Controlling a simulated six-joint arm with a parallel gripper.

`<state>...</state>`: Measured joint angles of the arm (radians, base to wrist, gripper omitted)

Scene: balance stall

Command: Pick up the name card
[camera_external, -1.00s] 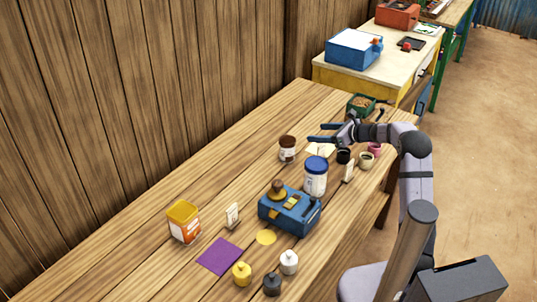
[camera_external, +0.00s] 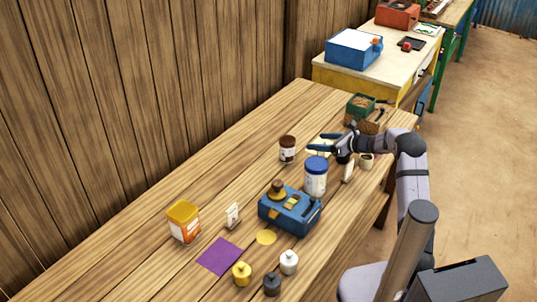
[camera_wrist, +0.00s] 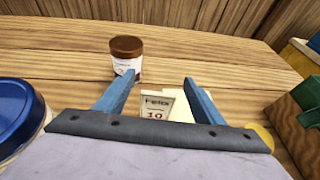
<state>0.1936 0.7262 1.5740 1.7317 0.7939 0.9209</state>
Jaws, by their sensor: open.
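In the wrist view a small cream card (camera_wrist: 157,104) with dark writing, which seems to read "Felix 10", shows between my two blue fingers. Its lower part is hidden by my gripper's palm. A pale sheet (camera_wrist: 181,108) lies beside and behind it. My gripper (camera_wrist: 156,88) is open, with nothing visibly clamped between the fingers. In the external view my gripper (camera_external: 318,142) is low over the far part of the table, above a pale sheet. A white card (camera_external: 348,172) stands below the wrist, and another white card (camera_external: 232,215) stands further left.
A brown-lidded jar (camera_external: 287,149) is ahead of the fingers. A green box (camera_external: 360,107) and a small cup (camera_external: 366,160) are nearby.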

